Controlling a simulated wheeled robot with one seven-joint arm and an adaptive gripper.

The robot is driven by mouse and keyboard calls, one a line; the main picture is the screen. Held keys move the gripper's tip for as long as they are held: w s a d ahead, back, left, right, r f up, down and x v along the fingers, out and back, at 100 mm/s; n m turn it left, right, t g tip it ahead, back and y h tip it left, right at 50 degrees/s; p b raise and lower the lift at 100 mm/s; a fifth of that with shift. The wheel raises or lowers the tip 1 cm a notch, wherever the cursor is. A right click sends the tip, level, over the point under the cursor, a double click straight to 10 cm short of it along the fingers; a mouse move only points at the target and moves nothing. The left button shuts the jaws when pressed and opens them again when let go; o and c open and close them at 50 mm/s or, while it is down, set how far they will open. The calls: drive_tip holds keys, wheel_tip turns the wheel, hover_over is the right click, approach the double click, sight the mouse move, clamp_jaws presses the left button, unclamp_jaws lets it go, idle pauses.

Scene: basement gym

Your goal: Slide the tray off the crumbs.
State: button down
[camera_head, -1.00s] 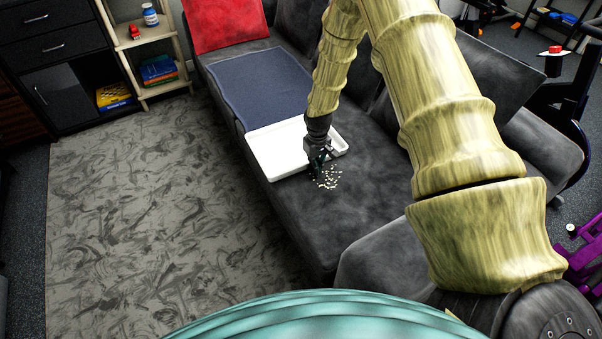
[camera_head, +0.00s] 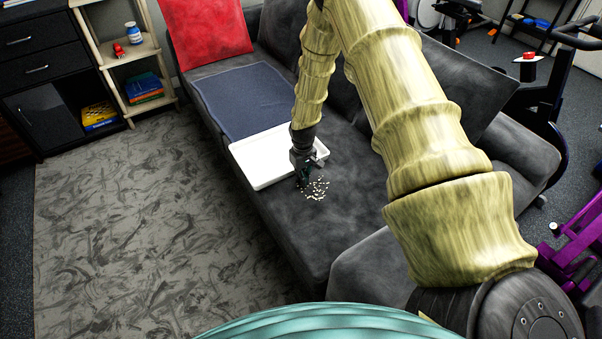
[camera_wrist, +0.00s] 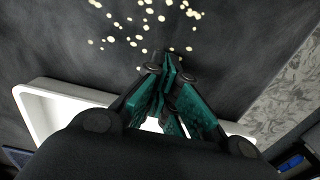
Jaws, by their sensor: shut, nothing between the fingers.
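The white tray (camera_head: 262,167) lies on the seat of the dark grey sofa, with a raised rim. Its rim (camera_wrist: 36,108) also shows at the left in the wrist view, partly hidden by my gripper. Pale crumbs (camera_head: 318,191) lie scattered on the bare seat just in front of the tray, clear of it where I can see. They also show at the top of the wrist view (camera_wrist: 140,18). My gripper (camera_head: 303,184) points down between the tray's near side and the crumbs. Its fingers (camera_wrist: 168,65) are shut and empty. Whether they touch the tray is unclear.
A blue-grey blanket (camera_head: 240,98) covers the seat beyond the tray, with a red cushion (camera_head: 207,32) behind it. The seat in front of the crumbs is bare. A patterned rug (camera_head: 140,220) lies left of the sofa. A shelf (camera_head: 130,55) stands at the back left.

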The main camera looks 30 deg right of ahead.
drive_tip(key=shift+s+r, duration=0.2)
drive_tip(key=shift+s, duration=0.6)
wheel_tip(320, 180, up, 10)
drive_tip(key=shift+f+p, duration=0.2)
drive_tip(key=shift+p, duration=0.15)
